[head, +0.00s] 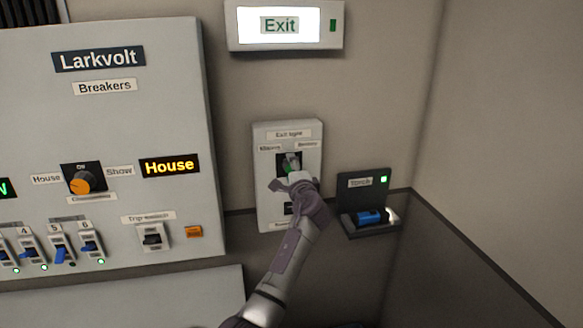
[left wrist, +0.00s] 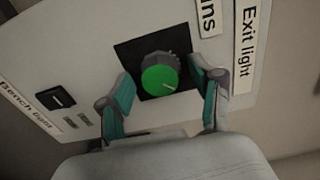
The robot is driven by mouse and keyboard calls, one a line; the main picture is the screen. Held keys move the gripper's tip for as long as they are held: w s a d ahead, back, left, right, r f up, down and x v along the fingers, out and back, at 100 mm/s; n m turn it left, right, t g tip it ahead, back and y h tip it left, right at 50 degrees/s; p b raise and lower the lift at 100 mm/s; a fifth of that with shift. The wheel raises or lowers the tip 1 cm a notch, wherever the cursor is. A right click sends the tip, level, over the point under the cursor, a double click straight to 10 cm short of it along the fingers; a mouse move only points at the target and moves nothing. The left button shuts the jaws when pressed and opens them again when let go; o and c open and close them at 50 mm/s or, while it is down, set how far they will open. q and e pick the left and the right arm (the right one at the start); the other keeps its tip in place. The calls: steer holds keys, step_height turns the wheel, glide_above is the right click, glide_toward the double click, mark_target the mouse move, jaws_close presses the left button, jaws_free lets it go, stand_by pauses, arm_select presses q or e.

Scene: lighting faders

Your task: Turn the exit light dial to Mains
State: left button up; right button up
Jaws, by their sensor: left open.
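The exit light panel (head: 262,190) is a pale plate on the wall with a Mains label (head: 270,149) at upper left and a second label (head: 307,144), probably Battery, at upper right. Its dial (left wrist: 160,76) has a green face and dark ridged rim on a black square. The white mark on the dial points to the lower right in the left wrist view, the panel's upper right, away from Mains. My left gripper (head: 292,182) is open, one teal-padded finger on each side of the dial; contact cannot be told. It partly hides the dial in the head view. My right gripper is out of view.
A lit Exit sign (head: 334,26) hangs above. The torch (head: 370,217) sits in a dark holder (head: 376,181) to the right. The Larkvolt breaker panel (head: 130,120) stands left. A bench light switch (left wrist: 56,97) is lower on the same panel.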

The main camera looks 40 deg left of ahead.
arm_select(q)
steer(key=shift+a, duration=0.1)
steer(key=c, duration=1.2)
steer(key=shift+o, duration=0.3)
steer(key=shift+f+n+b, duration=0.25)
steer(key=shift+n+b, duration=0.25)
steer(key=shift+b, duration=0.5)
steer(key=n+b, duration=1.2)
steer(key=b, duration=0.3)
steer(key=n+b, duration=0.1)
steer(key=n, duration=0.1)
steer(key=shift+n+b, duration=0.3)
steer(key=shift+b, duration=0.05)
steer(key=shift+r+n+b, duration=0.1)
steer(key=shift+n+b, duration=0.55)
steer(key=shift+n, duration=0.45)
steer(key=o, duration=1.1)
steer(key=shift+r, duration=0.1)
